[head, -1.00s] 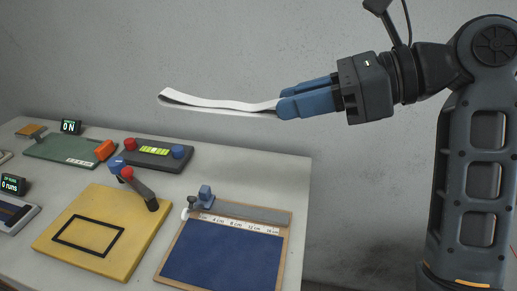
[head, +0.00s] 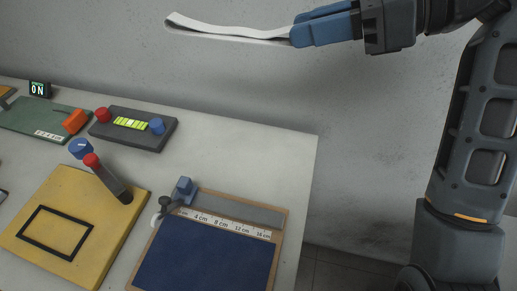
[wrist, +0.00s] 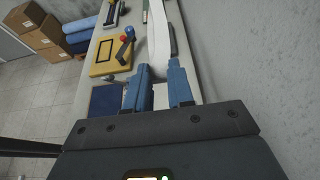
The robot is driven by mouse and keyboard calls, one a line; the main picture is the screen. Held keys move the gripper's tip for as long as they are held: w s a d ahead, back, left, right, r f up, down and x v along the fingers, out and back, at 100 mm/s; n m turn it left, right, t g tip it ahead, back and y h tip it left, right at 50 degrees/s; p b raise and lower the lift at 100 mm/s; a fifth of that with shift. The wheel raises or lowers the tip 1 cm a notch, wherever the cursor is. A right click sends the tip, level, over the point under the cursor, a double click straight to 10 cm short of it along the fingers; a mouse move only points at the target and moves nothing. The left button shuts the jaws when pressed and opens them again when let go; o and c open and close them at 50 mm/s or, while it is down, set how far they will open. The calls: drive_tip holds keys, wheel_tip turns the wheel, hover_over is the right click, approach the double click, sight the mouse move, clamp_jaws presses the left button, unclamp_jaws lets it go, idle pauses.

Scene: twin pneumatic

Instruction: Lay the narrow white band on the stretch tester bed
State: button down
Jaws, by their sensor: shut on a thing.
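The white band (head: 230,26) is a long, thin loop held out to the left of my gripper (head: 296,29). My gripper is shut on the band's right end, high above the table. In the wrist view the band (wrist: 158,38) runs away from between the blue fingers (wrist: 160,70). The green board (head: 28,121) at the table's far left, with an orange block (head: 74,121) and a "0 N" display (head: 39,89), looks like the stretch tester bed. Its left part is cut off in the head view.
A dark grey box (head: 133,141) with red and blue knobs stands right of the green board. A yellow board (head: 100,208) with a lever and a blue mat (head: 205,258) with a ruler lie nearer. The table's back right is bare.

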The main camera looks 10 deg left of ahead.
drive_tip(key=b, duration=0.1)
hover_over(291, 163)
wheel_tip(291, 163, down, 25)
drive_tip(key=shift+r, duration=0.1)
drive_tip(key=shift+f+p, duration=0.35)
drive_tip(key=shift+p, duration=0.3)
drive_tip(key=shift+f, duration=0.8)
drive_tip(key=shift+f, duration=0.1)
drive_tip(key=c, duration=1)
unclamp_jaws()
drive_tip(key=shift+f+b, duration=0.35)
drive_tip(key=shift+b, duration=0.5)
drive_tip(key=v, duration=0.7)
drive_tip(key=shift+a+r, duration=0.1)
drive_tip(key=shift+r, duration=0.05)
drive_tip(key=shift+o, duration=0.6)
drive_tip(key=shift+d+r, duration=0.2)
drive_tip(key=shift+d, duration=0.25)
